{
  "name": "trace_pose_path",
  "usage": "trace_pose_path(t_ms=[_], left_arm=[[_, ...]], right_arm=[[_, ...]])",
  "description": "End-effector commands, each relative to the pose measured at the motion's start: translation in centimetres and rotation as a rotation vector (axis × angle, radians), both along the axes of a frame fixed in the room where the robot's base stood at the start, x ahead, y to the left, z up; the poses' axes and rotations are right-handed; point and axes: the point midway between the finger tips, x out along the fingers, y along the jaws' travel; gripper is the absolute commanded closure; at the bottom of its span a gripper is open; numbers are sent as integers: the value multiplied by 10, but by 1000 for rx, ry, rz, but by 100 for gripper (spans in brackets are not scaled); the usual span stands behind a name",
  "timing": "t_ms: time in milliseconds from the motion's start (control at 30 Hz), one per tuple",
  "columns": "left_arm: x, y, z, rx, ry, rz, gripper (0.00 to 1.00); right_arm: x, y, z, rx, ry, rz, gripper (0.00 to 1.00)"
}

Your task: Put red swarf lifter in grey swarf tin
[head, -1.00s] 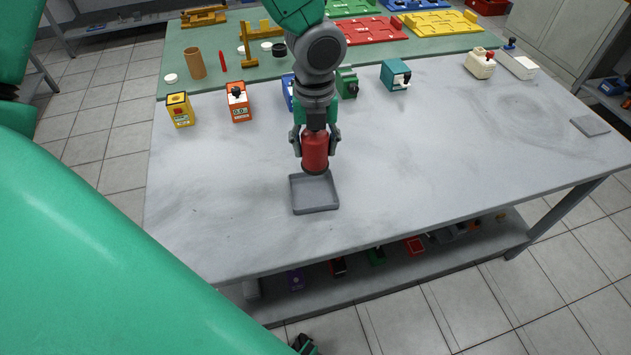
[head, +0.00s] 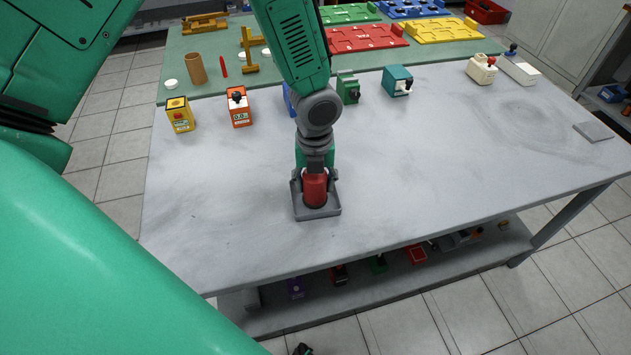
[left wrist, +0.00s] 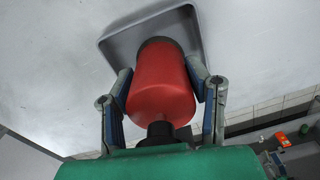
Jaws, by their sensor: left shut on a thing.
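The red swarf lifter (head: 315,192) is a red cylinder with a dark bottom rim and a black neck. It stands roughly upright, with its lower end inside the outline of the grey swarf tin (head: 328,212). My left gripper (head: 315,181) is shut on the lifter from above, one finger on each side. In the left wrist view the lifter (left wrist: 160,95) is between the fingers, its far end over the floor of the shallow square tin (left wrist: 112,46). I cannot tell whether it touches that floor. My right gripper is not seen.
A yellow box (head: 180,114), an orange box (head: 239,106), a green one (head: 348,87) and a teal one (head: 397,80) stand behind. A blue thing is partly hidden by my arm. A flat grey plate (head: 593,132) lies far right. The tabletop around the tin is mostly clear.

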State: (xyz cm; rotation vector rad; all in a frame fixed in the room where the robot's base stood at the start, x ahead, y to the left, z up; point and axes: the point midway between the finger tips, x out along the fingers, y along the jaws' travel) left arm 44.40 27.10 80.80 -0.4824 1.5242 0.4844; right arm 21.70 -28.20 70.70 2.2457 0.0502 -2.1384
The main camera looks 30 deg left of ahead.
Motion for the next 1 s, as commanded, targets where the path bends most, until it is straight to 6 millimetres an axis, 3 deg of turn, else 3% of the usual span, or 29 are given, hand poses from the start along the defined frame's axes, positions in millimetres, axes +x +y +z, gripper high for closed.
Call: trace_pose_path(t_ms=[67,100,167,567,1000], left_arm=[[0,0,-2,0,0,0,96],[0,0,-3,-1,1,0,53],[0,0,-2,-1,1,0,36],[0,0,4,0,0,1,36],[2,0,91,-2,-3,1,36]], right_arm=[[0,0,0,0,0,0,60],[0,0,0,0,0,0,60],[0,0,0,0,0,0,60],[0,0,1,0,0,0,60],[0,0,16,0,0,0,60]])
